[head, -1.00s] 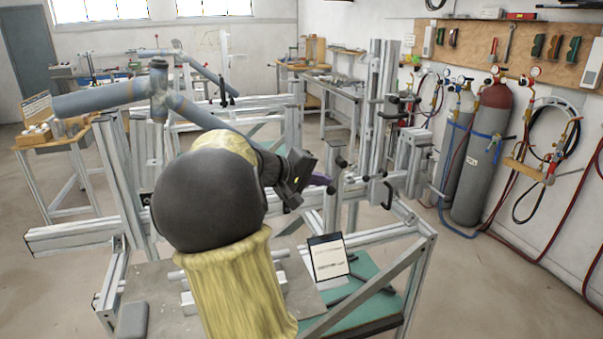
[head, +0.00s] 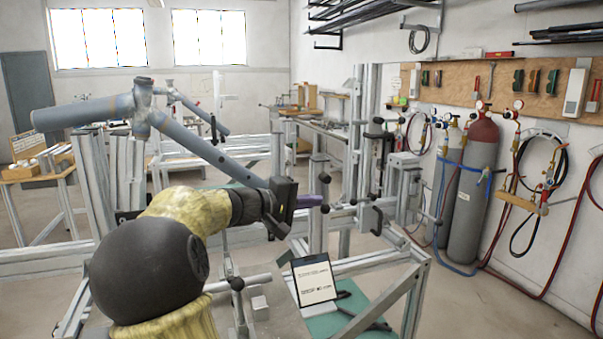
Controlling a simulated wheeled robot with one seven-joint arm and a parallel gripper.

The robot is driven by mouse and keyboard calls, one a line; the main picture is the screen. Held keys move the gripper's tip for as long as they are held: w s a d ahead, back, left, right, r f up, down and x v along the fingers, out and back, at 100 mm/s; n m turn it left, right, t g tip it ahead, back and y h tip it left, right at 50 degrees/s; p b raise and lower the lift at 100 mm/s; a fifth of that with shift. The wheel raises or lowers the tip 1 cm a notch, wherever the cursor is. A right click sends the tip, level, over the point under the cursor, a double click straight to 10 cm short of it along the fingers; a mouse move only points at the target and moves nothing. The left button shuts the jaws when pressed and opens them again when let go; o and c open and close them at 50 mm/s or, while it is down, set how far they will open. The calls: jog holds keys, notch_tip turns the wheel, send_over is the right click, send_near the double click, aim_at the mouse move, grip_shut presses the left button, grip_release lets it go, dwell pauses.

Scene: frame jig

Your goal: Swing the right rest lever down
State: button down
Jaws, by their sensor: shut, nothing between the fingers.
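My gripper (head: 296,202) is in the middle of the head view, at the end of my arm, seen from behind and the side. Its fingers are shut and mostly hidden behind its dark body. A post with black knobs (head: 325,178) stands just to the right. Black-handled levers (head: 377,219) are on the jig's right side, apart from the gripper. I cannot tell which one is the right rest lever. The grey-blue tube frame (head: 190,140) sits on the jig at left.
A card with writing (head: 314,280) stands on the jig's near side, below the gripper. A T-shaped black-knobbed clamp (head: 237,284) stands beside my arm. Gas cylinders (head: 472,185) and hoses are at the right wall. Open floor lies right of the jig.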

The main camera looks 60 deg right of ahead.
jog(key=shift+f, duration=0.3)
jog(key=shift+w, duration=0.1)
jog(key=w+f+v, duration=0.1)
jog(key=f+v, duration=0.1)
jog(key=v, duration=1.1)
jog(key=shift+w+r, duration=0.3)
jog(key=shift+w, duration=0.1)
